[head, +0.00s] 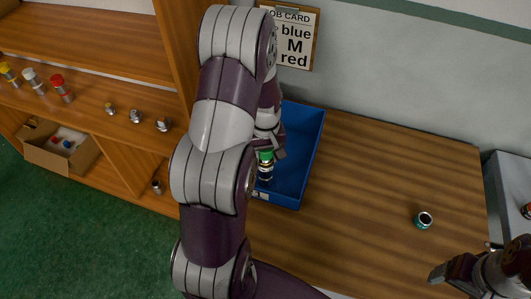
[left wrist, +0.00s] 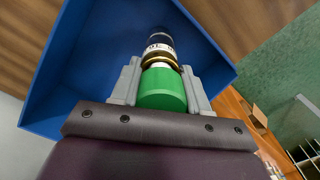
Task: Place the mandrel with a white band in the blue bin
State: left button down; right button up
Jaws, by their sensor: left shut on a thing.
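The mandrel with a white band shows in the left wrist view (left wrist: 158,42), with a green end, a brass ring and a dark far end. The white band carries dark lettering. My left gripper (left wrist: 160,88) is shut on its green end. In the head view the mandrel (head: 266,170) hangs upright below my left gripper (head: 267,148), within the outline of the blue bin (head: 306,150). I cannot tell whether it touches the bin floor. My left arm hides the bin's left side. My right gripper (head: 462,268) is at the lower right, away from the bin; its fingers are unclear.
A teal ring-shaped part (head: 424,220) stands on the wooden bench (head: 375,200). A grey tray (head: 512,190) is at the right edge. Shelves at left hold several small fittings and a cardboard box (head: 58,148). A job card (head: 292,40) hangs behind the bin.

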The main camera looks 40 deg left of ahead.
pick_arm(q)
jog(key=shift+s, duration=0.1)
jog(key=c, duration=0.5)
grip_release()
jog(key=shift+c, duration=0.2)
notch_tip(320, 180, up, 12)
jog(key=shift+d+f+b, duration=0.1)
jog(key=shift+f+b, duration=0.1)
jog(key=shift+b, duration=0.5)
jog(key=s+d+f+m, duration=0.2)
jog(key=s+d+m, duration=0.2)
jog(key=d, duration=0.3)
jog(key=s+d+f+m+t, duration=0.1)
jog(key=s+d+f+m, duration=0.1)
jog(key=s+d+m, duration=0.2)
jog(key=d+m, duration=0.1)
jog(key=d, duration=0.2)
jog(key=shift+s+d+f+m, duration=0.15)
jog(key=shift+s+d+m, duration=0.05)
jog(key=shift+s+m, duration=0.2)
